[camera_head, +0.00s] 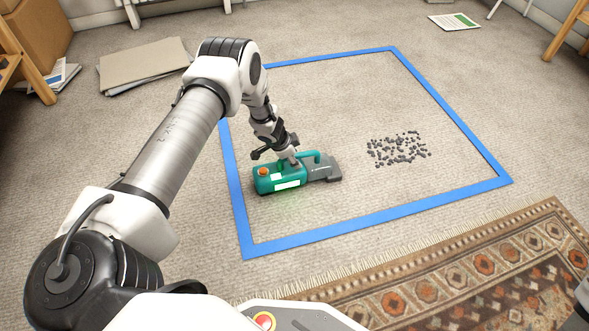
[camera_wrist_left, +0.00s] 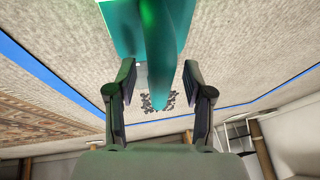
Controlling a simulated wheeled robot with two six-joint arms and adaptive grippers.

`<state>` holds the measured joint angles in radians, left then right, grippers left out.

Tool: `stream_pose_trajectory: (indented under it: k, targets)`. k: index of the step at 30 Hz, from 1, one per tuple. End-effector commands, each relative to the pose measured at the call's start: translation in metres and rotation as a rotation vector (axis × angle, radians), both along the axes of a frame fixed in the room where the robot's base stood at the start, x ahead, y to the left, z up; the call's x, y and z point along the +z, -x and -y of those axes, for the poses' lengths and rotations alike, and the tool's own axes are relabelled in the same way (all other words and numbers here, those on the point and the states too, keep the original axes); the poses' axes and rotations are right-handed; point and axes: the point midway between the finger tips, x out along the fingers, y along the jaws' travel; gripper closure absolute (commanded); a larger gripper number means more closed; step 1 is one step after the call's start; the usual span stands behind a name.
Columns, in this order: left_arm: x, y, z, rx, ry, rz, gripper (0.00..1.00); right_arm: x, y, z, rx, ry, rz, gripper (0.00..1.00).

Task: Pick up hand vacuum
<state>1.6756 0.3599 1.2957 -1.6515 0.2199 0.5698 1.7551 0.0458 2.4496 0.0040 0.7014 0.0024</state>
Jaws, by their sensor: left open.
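The hand vacuum (camera_head: 266,184) is teal with an orange button, a grey nozzle and a top handle. It lies on the carpet inside the blue taped outline, at its left side. My left gripper (camera_head: 292,160) is down at the vacuum's handle and partly hides it. In the left wrist view the gripper's two fingers (camera_wrist_left: 163,92) are open, one on each side of the teal handle (camera_wrist_left: 168,55), with a gap visible on both sides. My right gripper does not show.
Blue tape (camera_head: 357,226) outlines a square on the carpet. Dark debris (camera_head: 398,149) lies inside it at the right. A patterned rug (camera_head: 450,270) lies at the front right. Flat cardboard (camera_head: 145,63) and papers (camera_head: 60,78) lie at the back left. A sheet (camera_head: 454,21) lies at the back right.

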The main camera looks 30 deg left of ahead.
Motion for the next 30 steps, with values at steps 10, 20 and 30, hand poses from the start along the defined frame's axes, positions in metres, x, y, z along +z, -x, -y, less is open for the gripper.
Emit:
stream_pose_trajectory:
  k: [10, 20, 30]
  targets:
    - [-0.003, -0.003, 0.001, 0.001, 0.001, 0.001, 0.8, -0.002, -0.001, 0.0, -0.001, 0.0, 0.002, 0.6]
    - [-0.001, -0.004, 0.001, 0.001, 0.001, 0.003, 1.0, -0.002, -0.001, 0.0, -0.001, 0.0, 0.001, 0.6]
    - [0.016, -0.004, 0.001, 0.0, 0.001, 0.004, 1.0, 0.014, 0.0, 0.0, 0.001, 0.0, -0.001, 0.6]
